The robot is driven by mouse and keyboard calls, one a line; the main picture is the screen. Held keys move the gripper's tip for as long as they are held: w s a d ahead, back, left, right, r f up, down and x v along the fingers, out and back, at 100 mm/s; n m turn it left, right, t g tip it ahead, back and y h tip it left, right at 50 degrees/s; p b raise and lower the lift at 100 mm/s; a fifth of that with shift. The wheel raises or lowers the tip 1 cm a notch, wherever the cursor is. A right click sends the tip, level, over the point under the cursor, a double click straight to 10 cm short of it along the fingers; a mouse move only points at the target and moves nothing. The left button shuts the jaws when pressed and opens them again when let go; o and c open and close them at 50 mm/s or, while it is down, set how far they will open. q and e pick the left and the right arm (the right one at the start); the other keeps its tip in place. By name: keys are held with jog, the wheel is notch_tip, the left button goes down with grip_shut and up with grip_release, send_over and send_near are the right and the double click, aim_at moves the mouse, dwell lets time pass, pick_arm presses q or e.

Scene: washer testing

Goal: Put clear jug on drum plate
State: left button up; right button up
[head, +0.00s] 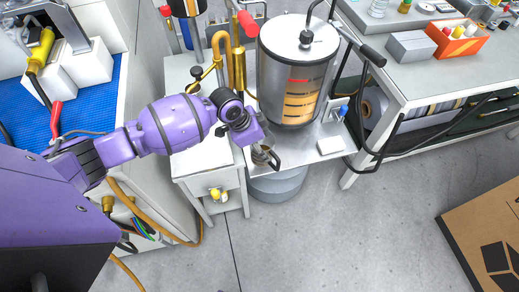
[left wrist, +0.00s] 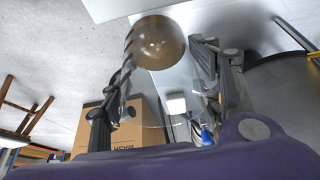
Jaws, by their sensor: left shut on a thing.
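My left gripper (head: 266,156) is shut on the clear jug (head: 260,153), a small see-through vessel with a brownish tint. In the left wrist view the jug (left wrist: 157,42) shows round between the two fingers of the left gripper (left wrist: 163,50). Whether the jug touches the plate is hard to tell. My right gripper is not in view.
A brass pipe (head: 238,68) and red-handled fittings stand left of the drum. A black hose (head: 378,155) hangs on the right. A workbench (head: 400,75) and a cardboard box (head: 485,225) stand further right. The floor in front is clear.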

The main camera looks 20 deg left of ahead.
pick_arm(q)
jog(key=shift+w+a+f, duration=0.35)
jog(key=shift+f, duration=0.25)
jog(key=shift+w+a+f, duration=0.3)
jog(key=shift+a+f, duration=0.05)
jog(key=shift+f, duration=0.2)
notch_tip(320, 180, down, 2)
jog(key=shift+f+b, duration=0.25)
jog(key=shift+b, duration=0.1)
jog(key=shift+f, duration=0.2)
jog(key=shift+f, duration=0.1)
jog(key=o, duration=1.2)
